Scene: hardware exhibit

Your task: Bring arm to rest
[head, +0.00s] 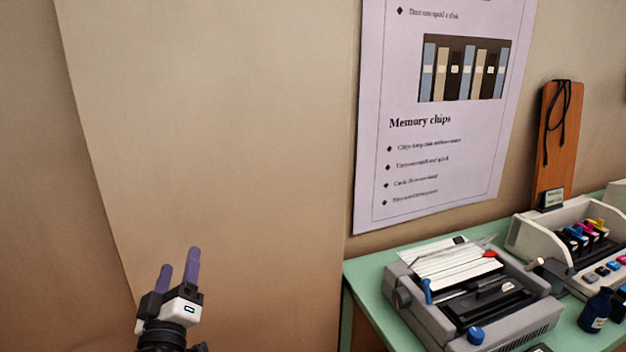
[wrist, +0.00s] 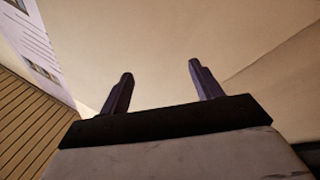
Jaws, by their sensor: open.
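My gripper (head: 179,268) is at the lower left of the head view, raised with its two purple fingers pointing up. The fingers stand apart with nothing between them. In the wrist view my gripper (wrist: 160,88) also shows open and empty, with the bare beige wall behind it. It touches nothing that I can see. Most of the arm is below the head view's edge.
A green table (head: 363,270) at the lower right bears a grey printer (head: 470,300), a cream machine (head: 535,232) with coloured cartridges, and a dark bottle (head: 595,311). A wooden board (head: 556,140) stands behind. A poster (head: 440,170) hangs on the wall. The space around the gripper looks clear.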

